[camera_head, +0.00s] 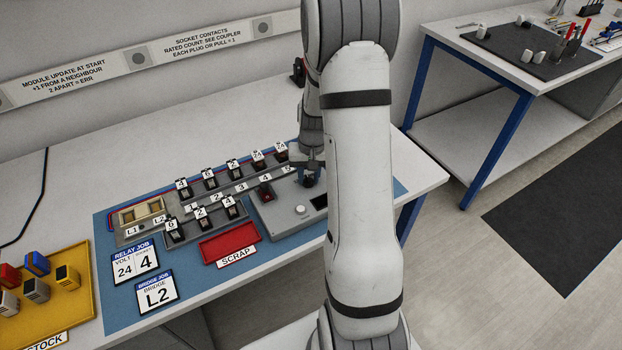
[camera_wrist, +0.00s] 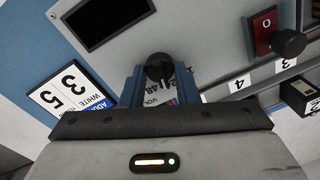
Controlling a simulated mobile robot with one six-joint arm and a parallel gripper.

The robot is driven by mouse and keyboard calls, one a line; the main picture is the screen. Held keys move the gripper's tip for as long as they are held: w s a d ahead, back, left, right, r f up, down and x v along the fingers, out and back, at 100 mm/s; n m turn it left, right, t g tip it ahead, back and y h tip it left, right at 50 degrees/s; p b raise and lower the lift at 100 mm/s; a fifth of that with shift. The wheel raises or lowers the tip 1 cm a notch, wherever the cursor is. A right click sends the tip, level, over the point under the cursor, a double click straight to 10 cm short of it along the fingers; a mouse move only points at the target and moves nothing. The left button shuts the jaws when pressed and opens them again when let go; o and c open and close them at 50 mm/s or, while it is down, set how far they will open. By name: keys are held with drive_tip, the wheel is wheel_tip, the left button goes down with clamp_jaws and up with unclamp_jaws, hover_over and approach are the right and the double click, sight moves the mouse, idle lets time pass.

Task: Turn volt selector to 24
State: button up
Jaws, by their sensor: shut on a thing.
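The volt selector is a round black knob (camera_wrist: 159,68) on the grey tester box (camera_head: 280,226). In the wrist view it sits between the two blue fingers of my gripper (camera_wrist: 160,88), which are shut on it. Part of a printed scale with a 48 and the start of "VOLT" shows beside it; the rest is covered, and I cannot tell the knob's pointer position. In the head view my gripper (camera_head: 311,170) is at the far right of the box, partly hidden by my arm. The relay job card (camera_head: 135,262) reads VOLT 24 and a 4.
The box carries a red switch (camera_wrist: 264,31) and a dark display (camera_wrist: 96,21). Numbered modules stand in rows left of it. A red scrap tray (camera_head: 228,243), a bridge job card (camera_head: 156,291) reading L2 and a yellow stock tray (camera_head: 82,312) lie nearer the front left.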

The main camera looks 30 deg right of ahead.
sight(311, 180)
drive_tip(key=shift+s+f+n+b, duration=0.15)
drive_tip(key=shift+n+b, duration=0.35)
drive_tip(key=shift+n, duration=0.6)
drive_tip(key=o, duration=1)
drive_tip(key=shift+r, duration=0.4)
drive_tip(key=r, duration=0.7)
drive_tip(key=shift+d+r, duration=0.15)
drive_tip(key=shift+d, duration=0.05)
